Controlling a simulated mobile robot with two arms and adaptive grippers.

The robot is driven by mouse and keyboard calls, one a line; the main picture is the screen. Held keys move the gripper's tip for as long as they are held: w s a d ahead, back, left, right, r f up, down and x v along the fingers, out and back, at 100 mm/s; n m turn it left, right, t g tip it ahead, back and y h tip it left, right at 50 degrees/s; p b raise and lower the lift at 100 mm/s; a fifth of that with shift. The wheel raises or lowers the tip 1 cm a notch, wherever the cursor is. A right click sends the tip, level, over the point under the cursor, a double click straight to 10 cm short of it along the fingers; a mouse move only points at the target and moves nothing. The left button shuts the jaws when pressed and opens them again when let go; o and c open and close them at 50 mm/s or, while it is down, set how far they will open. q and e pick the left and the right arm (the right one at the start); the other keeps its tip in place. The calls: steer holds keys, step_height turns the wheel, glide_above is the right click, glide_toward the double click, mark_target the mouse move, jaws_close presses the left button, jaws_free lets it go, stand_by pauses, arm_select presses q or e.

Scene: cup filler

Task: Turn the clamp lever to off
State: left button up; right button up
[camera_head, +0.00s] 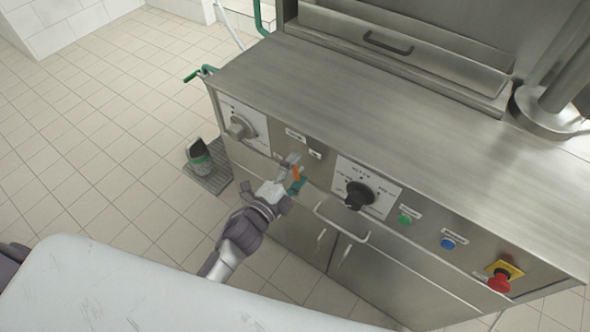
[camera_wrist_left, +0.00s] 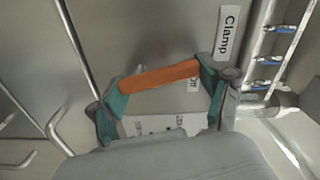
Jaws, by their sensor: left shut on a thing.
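The clamp lever is an orange bar (camera_head: 296,173) on the front panel of the steel machine, between two dial plates. In the left wrist view the orange lever (camera_wrist_left: 160,76) lies crosswise between my fingertips, slightly tilted. A white "Clamp" label (camera_wrist_left: 229,33) is beside it, and a small "Off" label (camera_wrist_left: 193,85) shows just below the bar near its right end. My left gripper (camera_head: 293,178) is at the panel, its teal-tipped fingers shut on the lever; it also shows in the left wrist view (camera_wrist_left: 162,90). The lever's pivot is not clearly visible. My right gripper is not in view.
A grey dial (camera_head: 240,127) is to the left and a black dial (camera_head: 359,194) to the right. Green (camera_head: 404,219) and blue (camera_head: 448,243) buttons and a red emergency stop (camera_head: 499,282) are further right. A door handle (camera_head: 342,222) juts out below.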

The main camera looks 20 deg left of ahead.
arm_select(q)
steer(key=shift+s+d+f+m+b, duration=0.1)
steer(key=shift+d+m+b, duration=0.1)
steer(key=shift+m, duration=0.4)
steer(key=shift+d+m+b, duration=0.1)
steer(key=shift+m+b, duration=0.05)
steer(key=shift+m, duration=0.45)
steer(key=o, duration=1.1)
steer(key=v, duration=1.2)
